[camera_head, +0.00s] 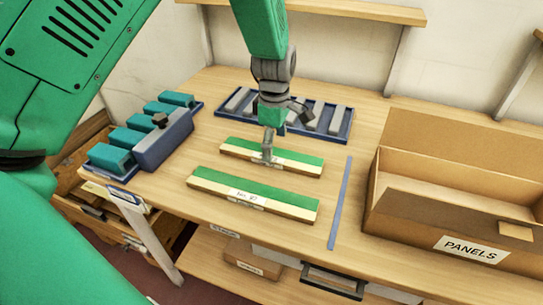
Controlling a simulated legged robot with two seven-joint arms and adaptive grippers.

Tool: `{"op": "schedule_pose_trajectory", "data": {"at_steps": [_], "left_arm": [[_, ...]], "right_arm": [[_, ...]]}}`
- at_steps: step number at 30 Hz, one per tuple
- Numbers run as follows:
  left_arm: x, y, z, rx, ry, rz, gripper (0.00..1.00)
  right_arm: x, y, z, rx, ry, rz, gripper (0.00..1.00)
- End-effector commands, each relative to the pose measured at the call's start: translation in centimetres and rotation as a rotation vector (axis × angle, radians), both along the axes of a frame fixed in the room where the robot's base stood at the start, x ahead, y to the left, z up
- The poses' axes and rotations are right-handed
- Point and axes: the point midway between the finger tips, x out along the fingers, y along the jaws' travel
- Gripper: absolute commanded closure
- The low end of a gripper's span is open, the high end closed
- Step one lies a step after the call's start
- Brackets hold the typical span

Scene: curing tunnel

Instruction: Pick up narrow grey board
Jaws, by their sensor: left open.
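A blue tray (350,134) at the back of the table holds several grey boards side by side, among them a grey board (338,120) at its right end and another grey board (238,99) at its left end. I cannot tell which is the narrow one. My left gripper (282,118) is open and points down in front of the tray's middle, hiding part of the tray and its boards. A grey upright piece (268,143) shows just below it, over the rear green-topped strip; whether they touch is unclear. My right gripper is not in view.
Two green-topped wooden strips, rear (305,165) and front (275,201), lie before the tray. Teal blocks (128,137) and a blue-grey block (165,140) stand left. A blue strip (340,205) lies right of them. An open cardboard box (410,225) labelled PANELS stands right.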

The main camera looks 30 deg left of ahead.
Motion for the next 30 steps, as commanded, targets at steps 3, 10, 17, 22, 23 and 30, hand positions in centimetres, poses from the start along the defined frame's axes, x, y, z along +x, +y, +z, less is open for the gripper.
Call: {"op": "schedule_pose_trajectory", "data": {"at_steps": [3, 10, 17, 22, 23, 30], "left_arm": [[-0.2, 0.1, -2.1, -0.001, 0.004, -0.001, 0.24], [-0.1, 0.1, -3.4, 0.0, 0.0, -0.001, 0.24], [-0.2, 0.1, -3.4, 0.0, 0.0, 0.0, 0.49], [-0.1, 0.1, -3.4, 0.0, 0.0, 0.0, 0.81], [-0.1, 0.1, -3.4, 0.0, 0.0, 0.0, 0.81], [-0.1, 0.1, -2.9, 0.0, -0.001, -0.001, 0.81]], "right_arm": [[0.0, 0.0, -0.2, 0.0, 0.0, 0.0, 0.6], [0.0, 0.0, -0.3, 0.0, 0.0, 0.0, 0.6], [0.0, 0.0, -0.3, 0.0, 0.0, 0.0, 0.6], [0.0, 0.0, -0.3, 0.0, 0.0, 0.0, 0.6], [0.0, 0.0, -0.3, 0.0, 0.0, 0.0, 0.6], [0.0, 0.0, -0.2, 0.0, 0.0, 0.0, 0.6]]}}
